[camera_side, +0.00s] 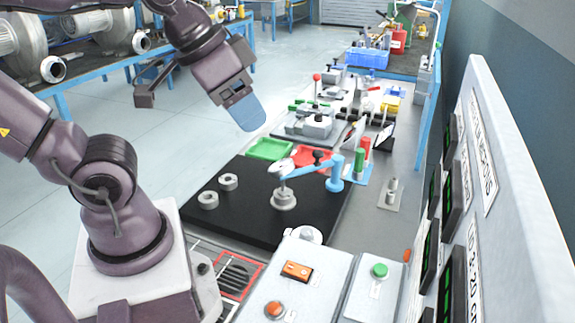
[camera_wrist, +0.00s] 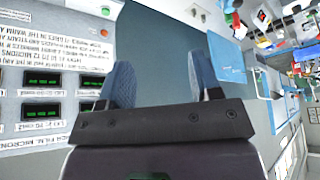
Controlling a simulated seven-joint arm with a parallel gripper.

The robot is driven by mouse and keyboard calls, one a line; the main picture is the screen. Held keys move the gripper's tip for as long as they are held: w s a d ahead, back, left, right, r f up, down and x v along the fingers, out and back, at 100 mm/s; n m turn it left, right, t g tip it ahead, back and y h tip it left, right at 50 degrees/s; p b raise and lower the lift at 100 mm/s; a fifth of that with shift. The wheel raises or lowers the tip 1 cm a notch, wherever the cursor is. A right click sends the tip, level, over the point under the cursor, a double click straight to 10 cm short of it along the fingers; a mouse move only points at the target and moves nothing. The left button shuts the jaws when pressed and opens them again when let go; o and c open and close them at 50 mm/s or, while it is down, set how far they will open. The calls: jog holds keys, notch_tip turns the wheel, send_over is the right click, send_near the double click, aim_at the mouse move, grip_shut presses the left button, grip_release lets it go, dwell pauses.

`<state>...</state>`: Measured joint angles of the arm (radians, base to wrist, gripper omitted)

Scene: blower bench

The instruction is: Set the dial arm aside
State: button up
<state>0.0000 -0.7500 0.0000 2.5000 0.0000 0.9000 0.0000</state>
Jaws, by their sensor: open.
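The dial arm (camera_side: 320,171) is blue and reaches left from a blue post at the right of the black plate (camera_side: 245,213). Its pale dial end (camera_side: 283,168) sits over a grey metal ring part on the plate; I cannot tell whether it touches. My gripper (camera_side: 245,111) is high above the plate, up and left of the dial arm and apart from it. In the wrist view its two blue fingers (camera_wrist: 163,82) stand apart with nothing held between them. I cannot make out the dial arm in the wrist view.
Two loose grey rings (camera_side: 218,190) lie on the plate's left. A green tray (camera_side: 269,149) and a red tray (camera_side: 312,156) sit behind it. Red and green cylinders (camera_side: 362,155) stand right of the post. A control box (camera_side: 297,272) is in front, and a tall panel (camera_side: 500,190) borders the right.

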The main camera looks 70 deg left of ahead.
jog(key=shift+a, duration=0.1)
jog(key=n+g, duration=0.6)
jog(key=n, duration=0.3)
send_over(318, 152)
notch_tip(318, 152, down, 11)
notch_tip(318, 152, down, 12)
jog(key=shift+a+f, duration=0.15)
grip_shut()
